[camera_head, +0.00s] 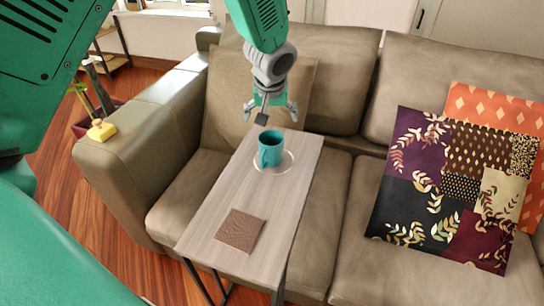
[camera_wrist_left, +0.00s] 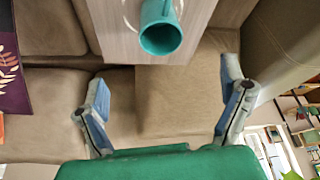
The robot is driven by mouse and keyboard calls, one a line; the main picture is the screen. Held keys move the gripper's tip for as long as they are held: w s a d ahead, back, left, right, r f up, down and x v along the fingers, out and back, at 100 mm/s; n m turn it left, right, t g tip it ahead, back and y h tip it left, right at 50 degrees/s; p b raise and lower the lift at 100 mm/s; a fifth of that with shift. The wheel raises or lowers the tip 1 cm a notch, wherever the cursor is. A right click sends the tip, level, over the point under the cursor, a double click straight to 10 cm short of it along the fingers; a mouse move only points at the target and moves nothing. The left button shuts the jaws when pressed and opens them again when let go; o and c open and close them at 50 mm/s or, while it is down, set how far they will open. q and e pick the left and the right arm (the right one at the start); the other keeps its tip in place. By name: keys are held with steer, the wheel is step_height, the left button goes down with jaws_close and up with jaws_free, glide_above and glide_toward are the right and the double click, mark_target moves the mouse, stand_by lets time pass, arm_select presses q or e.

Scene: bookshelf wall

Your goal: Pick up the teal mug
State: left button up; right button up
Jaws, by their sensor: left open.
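The teal mug (camera_head: 271,148) stands upright on a narrow wooden side table (camera_head: 218,205), inside a thin white ring (camera_head: 289,164), perhaps a saucer rim. Its handle faces the near left side in the head view. The mug (camera_wrist_left: 160,38) also shows at the top of the left wrist view, with its open mouth visible. My left gripper (camera_head: 270,110) is open and empty, just beyond the mug at the table's far end. In the left wrist view its spread fingers (camera_wrist_left: 165,72) stand apart from the mug. My right gripper is out of view.
A brown square coaster (camera_head: 239,230) lies on the near part of the table. A beige sofa (camera_head: 335,205) surrounds the table, with patterned cushions (camera_head: 440,190) at right. The tabletop between coaster and mug is clear.

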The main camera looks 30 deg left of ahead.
arm_select(q)
steer(key=f+b, duration=0.1)
steer(key=f, duration=0.1)
steer(key=b, duration=0.3)
glide_toward(272, 144)
step_height(272, 144, down, 2)
steer(key=s+d, duration=0.1)
steer(key=s, duration=0.1)
steer(key=b+x, duration=0.1)
steer(key=x, duration=0.3)
steer(key=shift+w, duration=0.15)
steer(key=shift+w+a+f, duration=0.15)
steer(key=shift+a+f, duration=0.05)
steer(key=shift+f, duration=0.15)
steer(key=shift+a, duration=0.2)
steer(key=shift+d+r, duration=0.1)
steer(key=shift+d, duration=0.15)
steer(key=c, duration=1.5)
